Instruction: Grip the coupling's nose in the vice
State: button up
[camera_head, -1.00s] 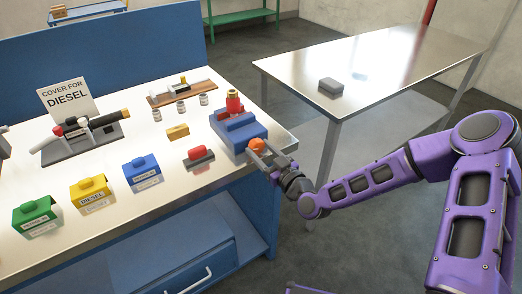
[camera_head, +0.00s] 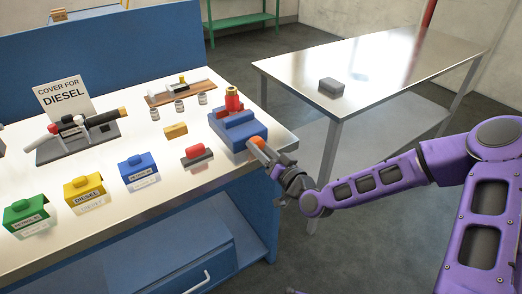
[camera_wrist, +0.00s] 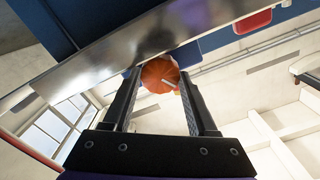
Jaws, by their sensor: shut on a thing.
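The blue vice (camera_head: 240,131) stands at the right front corner of the bench. The coupling (camera_head: 233,102), red with a brass-coloured top, stands upright at the vice's back part. Its lower end is hidden, so I cannot tell whether the jaws touch it. An orange round knob (camera_head: 257,142) sits at the vice's front, over the bench edge. My gripper (camera_head: 268,150) is shut on this knob. In the wrist view the knob (camera_wrist: 160,73) lies between the two dark fingertips, and the coupling cannot be made out.
A red and grey block (camera_head: 197,155) and a yellow block (camera_head: 175,131) lie left of the vice. Blue, yellow and green covers line the bench front. A nozzle on a grey stand (camera_head: 75,145) is further left. A steel table (camera_head: 400,65) stands right, with floor between.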

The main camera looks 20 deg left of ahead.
jog(key=shift+m, duration=0.4)
jog(key=o, duration=1.4)
